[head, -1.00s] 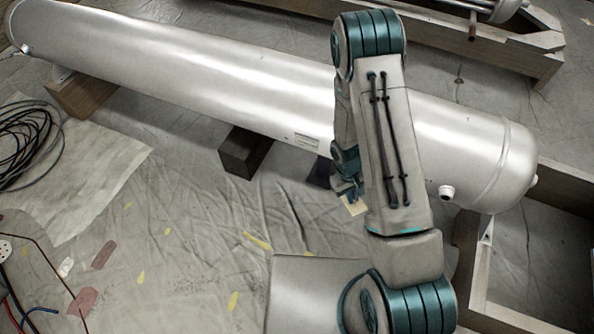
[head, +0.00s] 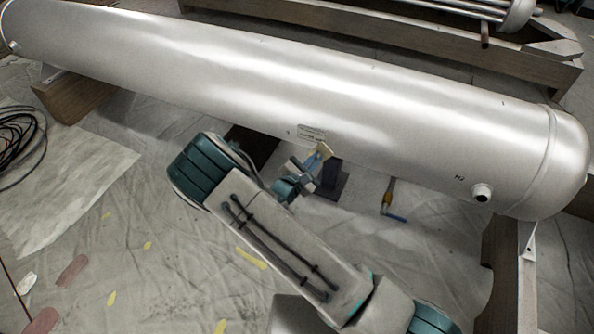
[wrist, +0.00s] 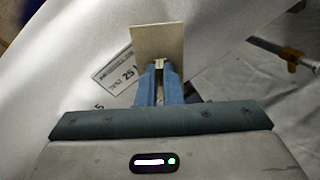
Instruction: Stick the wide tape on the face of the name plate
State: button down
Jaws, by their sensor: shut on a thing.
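The name plate (head: 311,132) is a small pale rectangle with dark print on the lower side of the silver tank (head: 400,110). It also shows in the wrist view (wrist: 113,72), tilted and partly covered. My gripper (head: 319,158) is shut on the wide tape (head: 321,151), a flat beige piece. In the wrist view my gripper (wrist: 159,68) grips the tape (wrist: 158,40) by its lower edge, with the tape standing out beyond the fingertips. The tape overlaps the plate's right part in that view. I cannot tell whether they touch.
A pipe stub (head: 482,193) sticks out of the tank. Wooden supports (head: 75,98) hold the tank. A black cable coil (head: 20,140) lies at the left.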

aim_at(311, 135)
jog(key=a, duration=0.1)
jog(key=a+n+t+y, duration=0.1)
jog(key=a, duration=0.1)
jog(key=a+n+t+y+b, duration=0.1)
jog(key=a, duration=0.1)
jog(key=shift+w, duration=0.35)
jog(key=shift+s, duration=0.1)
jog(key=shift+x, duration=2.9)
jog(key=shift+x, duration=0.75)
jog(key=shift+a, duration=0.1)
jog(key=c, duration=1.5)
grip_release()
